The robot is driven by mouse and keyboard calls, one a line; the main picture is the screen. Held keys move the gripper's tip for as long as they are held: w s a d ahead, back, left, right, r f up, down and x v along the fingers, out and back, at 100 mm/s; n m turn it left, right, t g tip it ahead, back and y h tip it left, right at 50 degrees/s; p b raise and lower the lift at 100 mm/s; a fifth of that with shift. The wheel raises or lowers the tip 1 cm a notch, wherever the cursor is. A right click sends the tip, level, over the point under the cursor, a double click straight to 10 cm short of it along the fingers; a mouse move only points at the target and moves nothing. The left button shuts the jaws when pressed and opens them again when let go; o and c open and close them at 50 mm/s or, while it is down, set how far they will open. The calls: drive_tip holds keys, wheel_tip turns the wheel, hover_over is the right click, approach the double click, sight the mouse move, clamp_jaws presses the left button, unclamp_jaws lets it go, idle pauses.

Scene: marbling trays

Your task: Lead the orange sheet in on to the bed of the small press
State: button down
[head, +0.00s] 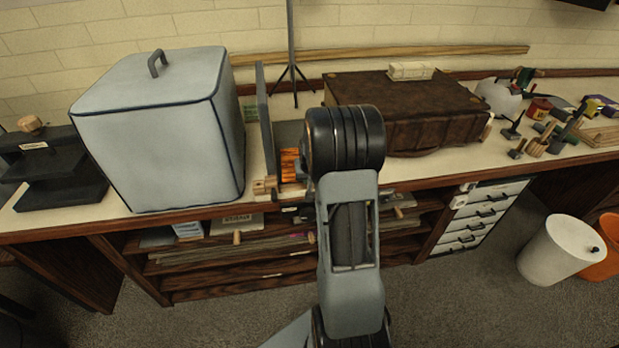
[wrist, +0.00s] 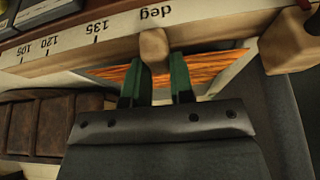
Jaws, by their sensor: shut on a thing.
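The orange sheet (wrist: 215,70), with a streaked marbled pattern, lies behind and below my fingers in the wrist view. In the head view a part of it (head: 290,165) shows just left of my arm, beside an upright grey panel (head: 265,130). My gripper (wrist: 157,64) has green fingers, shut on a small wooden knob (wrist: 154,46) at the sheet's far edge. I cannot tell whether the knob is fixed to the sheet. My arm hides the gripper in the head view. A dark press-like stand (head: 52,168) with a wooden knob is at the far left; I cannot tell whether it is the small press.
A pale strip with degree marks (wrist: 70,35) runs just beyond my fingers. Another wooden block (wrist: 286,42) is at the right. A large grey covered box (head: 160,130) stands left of the panel, a brown case (head: 440,115) to the right. Tools crowd the bench's right end.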

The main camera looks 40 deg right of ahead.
wheel_tip(320, 180, up, 10)
drive_tip(key=shift+f, duration=0.2)
idle(0.5)
